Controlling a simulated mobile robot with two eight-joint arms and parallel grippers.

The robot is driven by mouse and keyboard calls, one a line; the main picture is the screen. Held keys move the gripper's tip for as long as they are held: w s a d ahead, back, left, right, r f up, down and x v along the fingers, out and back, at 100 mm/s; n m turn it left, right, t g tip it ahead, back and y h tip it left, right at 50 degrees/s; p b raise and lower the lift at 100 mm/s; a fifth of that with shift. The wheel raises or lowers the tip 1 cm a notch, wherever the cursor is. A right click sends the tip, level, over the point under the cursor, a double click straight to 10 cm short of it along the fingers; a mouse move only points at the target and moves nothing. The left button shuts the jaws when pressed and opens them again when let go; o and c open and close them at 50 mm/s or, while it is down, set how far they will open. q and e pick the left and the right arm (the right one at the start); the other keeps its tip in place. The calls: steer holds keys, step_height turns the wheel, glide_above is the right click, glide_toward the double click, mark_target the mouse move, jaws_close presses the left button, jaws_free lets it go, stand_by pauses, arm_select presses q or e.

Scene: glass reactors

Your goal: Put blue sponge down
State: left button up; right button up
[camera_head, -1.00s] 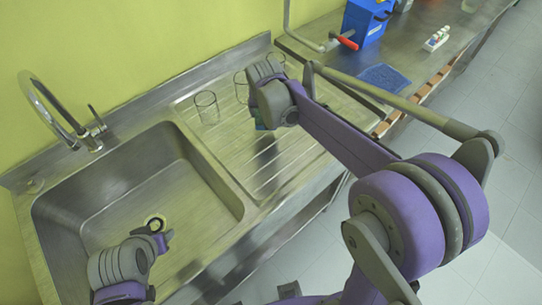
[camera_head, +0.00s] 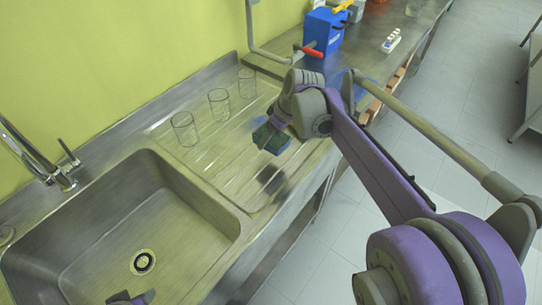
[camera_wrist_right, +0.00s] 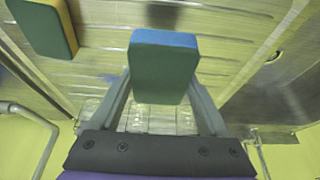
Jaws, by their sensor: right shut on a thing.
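The blue sponge (camera_head: 272,140), with a dark green face, is in my right gripper (camera_head: 279,127), above the ribbed drainboard (camera_head: 225,160). In the right wrist view the same sponge (camera_wrist_right: 165,70) shows its green face and a blue edge, with the right gripper's fingers (camera_wrist_right: 160,98) shut on its two sides. A dark patch, like its shadow or reflection, lies on the drainboard below, so it appears raised. Only a small part of my left gripper (camera_head: 131,298) shows at the bottom edge over the sink; its jaws cannot be made out.
Three empty glasses (camera_head: 218,104) stand along the drainboard's wall side. A yellow and green sponge (camera_wrist_right: 45,28) shows at the wrist view's upper left. The sink basin (camera_head: 95,220) is at left. A blue box (camera_head: 325,32) stands on the bench behind.

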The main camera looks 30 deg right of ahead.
mark_target(279, 140)
arm_select(q)
steer(key=shift+s+f, duration=0.1)
steer(key=shift+f, duration=0.25)
arm_select(e)
step_height(279, 140, down, 7)
steer(key=shift+f, duration=0.15)
steer(key=shift+f+b, duration=0.2)
steer(key=shift+b, duration=0.15)
steer(key=o, duration=1.2)
steer(key=shift+c, duration=0.2)
steer(key=shift+s+r, duration=0.1)
steer(key=shift+r, duration=0.4)
arm_select(q)
steer(key=shift+w+r+p, duration=0.2)
steer(key=shift+r+p, duration=0.4)
steer(key=shift+r, duration=0.05)
arm_select(e)
steer(key=v, duration=1.1)
steer(key=shift+s+r, duration=0.15)
steer(key=shift+s, duration=0.05)
